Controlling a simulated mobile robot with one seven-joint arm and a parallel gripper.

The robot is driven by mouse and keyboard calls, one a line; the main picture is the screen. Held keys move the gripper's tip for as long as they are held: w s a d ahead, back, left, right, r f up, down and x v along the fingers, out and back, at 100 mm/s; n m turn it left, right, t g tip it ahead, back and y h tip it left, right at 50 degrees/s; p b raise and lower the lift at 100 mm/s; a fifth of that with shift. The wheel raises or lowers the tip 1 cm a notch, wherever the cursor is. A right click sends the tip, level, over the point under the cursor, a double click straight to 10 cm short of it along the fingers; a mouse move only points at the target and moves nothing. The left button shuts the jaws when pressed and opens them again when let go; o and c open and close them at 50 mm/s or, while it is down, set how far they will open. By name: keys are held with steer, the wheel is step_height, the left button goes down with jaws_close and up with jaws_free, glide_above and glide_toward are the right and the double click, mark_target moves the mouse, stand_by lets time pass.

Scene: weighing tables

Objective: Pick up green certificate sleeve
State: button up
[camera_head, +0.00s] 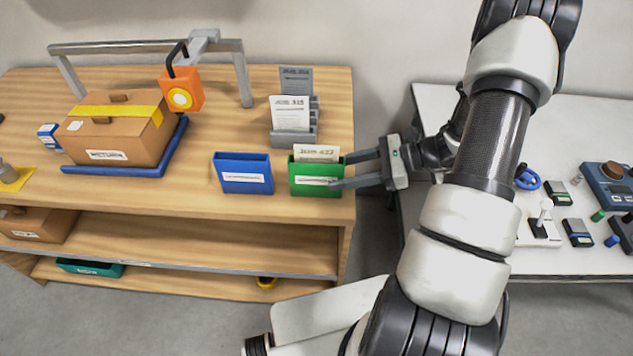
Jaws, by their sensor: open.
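The green certificate sleeve (316,189) stands upright near the right front edge of the wooden table. A white card (317,153) sticks out of its top, and a pale label is on its front. My gripper (338,172) comes in from the right with its jaws open. One finger reaches to the sleeve's top right and the other crosses in front of its lower right. I cannot tell whether either finger touches it.
A blue sleeve (242,174) stands just left of the green one. A grey card rack (293,137) is behind. A cardboard box (118,132) sits on a blue tray (118,170) under a frame with an orange hanging device (181,92). A white table (575,253) with small items is right, across a gap.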

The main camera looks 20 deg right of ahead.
mark_target(316, 179)
steer(key=shift+x, duration=3.4)
jaws_close()
